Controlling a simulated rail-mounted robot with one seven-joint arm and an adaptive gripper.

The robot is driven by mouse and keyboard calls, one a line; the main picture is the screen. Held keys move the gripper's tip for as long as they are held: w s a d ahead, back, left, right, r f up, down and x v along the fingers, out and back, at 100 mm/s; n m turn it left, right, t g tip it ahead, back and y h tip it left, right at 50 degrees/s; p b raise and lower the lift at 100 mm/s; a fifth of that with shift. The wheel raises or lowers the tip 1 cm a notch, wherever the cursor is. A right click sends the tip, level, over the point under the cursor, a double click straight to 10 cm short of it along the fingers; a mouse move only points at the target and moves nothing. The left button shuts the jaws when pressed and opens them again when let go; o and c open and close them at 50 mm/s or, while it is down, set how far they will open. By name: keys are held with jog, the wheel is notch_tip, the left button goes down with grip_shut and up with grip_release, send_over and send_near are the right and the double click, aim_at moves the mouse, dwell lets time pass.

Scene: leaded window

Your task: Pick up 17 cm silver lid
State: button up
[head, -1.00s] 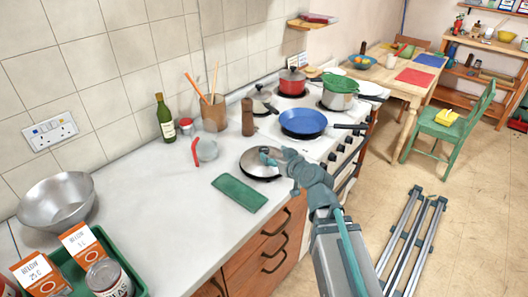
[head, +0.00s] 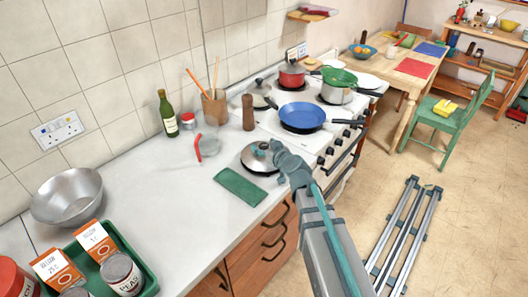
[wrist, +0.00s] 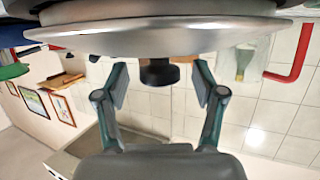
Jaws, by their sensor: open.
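The silver lid (head: 252,163) lies on the worktop near its front edge, left of the stove, in the head view. In the wrist view the shiny lid (wrist: 160,38) fills the top of the picture, and its black knob (wrist: 158,72) points down between my fingers. My gripper (head: 272,150) is at the right side of the lid in the head view, and its wrist hides part of it. In the wrist view my gripper (wrist: 159,84) is open, with one finger on each side of the knob and gaps to both. The lid's underside is hidden.
A green cloth (head: 240,187) lies just in front of the lid. A glass jar (head: 207,145) with a red handle-like piece (head: 198,148) stands behind left. A blue pan (head: 302,117) sits on the stove. A pepper mill (head: 248,112) stands behind the lid.

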jog(key=shift+w+a+f, duration=0.1)
jog(key=shift+w+a, duration=0.1)
jog(key=shift+w, duration=0.1)
jog(key=shift+c, duration=0.3)
grip_shut()
jog(key=shift+r, duration=0.2)
